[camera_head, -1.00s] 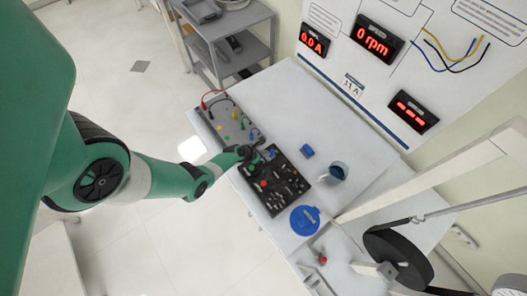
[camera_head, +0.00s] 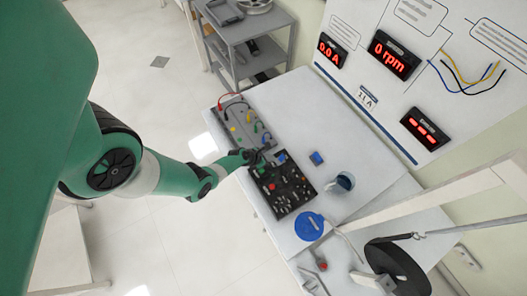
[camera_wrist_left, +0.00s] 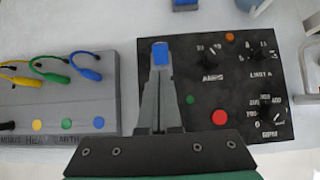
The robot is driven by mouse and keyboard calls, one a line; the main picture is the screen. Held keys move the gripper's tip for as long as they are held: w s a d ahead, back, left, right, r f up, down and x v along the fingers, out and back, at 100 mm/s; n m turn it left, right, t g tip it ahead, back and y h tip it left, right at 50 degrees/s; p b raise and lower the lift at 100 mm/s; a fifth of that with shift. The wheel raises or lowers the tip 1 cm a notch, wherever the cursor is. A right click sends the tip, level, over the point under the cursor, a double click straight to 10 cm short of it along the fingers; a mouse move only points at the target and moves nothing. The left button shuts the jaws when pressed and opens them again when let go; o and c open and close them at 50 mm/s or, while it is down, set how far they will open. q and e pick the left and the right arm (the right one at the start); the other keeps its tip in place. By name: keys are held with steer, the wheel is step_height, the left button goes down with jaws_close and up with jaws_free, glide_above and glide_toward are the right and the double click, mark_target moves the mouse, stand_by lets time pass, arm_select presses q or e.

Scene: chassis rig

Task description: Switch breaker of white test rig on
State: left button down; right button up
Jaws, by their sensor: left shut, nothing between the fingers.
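The white test rig's table (camera_head: 375,165) carries a black control panel (camera_head: 283,203), also in the left wrist view (camera_wrist_left: 240,85). A blue switch-like part, perhaps the breaker (camera_head: 281,156), sits at the panel's far left corner; it also shows in the wrist view (camera_wrist_left: 160,52). My left gripper (camera_head: 257,158) is shut and empty over the panel's left part. In the wrist view its fingers (camera_wrist_left: 159,82) point at the blue part and end close to it; contact cannot be told. The breaker's position cannot be read. My right gripper is not in view.
A grey terminal strip (camera_head: 240,118) with coloured leads adjoins the panel's left. A red button (camera_wrist_left: 219,117) and several knobs are on the panel. A blue block (camera_head: 317,158), a cup (camera_head: 345,181) and a blue disc (camera_head: 309,226) stand nearby. Displays read 0.0 A, 0 rpm (camera_head: 390,54) and dashes.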

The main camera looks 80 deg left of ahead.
arm_select(q)
steer(key=s+d+r+p, duration=0.1)
steer(key=s+r+p, duration=0.3)
steer(key=r, duration=0.5)
steer(key=p, duration=0.2)
steer(key=shift+d+r+p, duration=0.35)
steer(key=shift+d+r, duration=0.05)
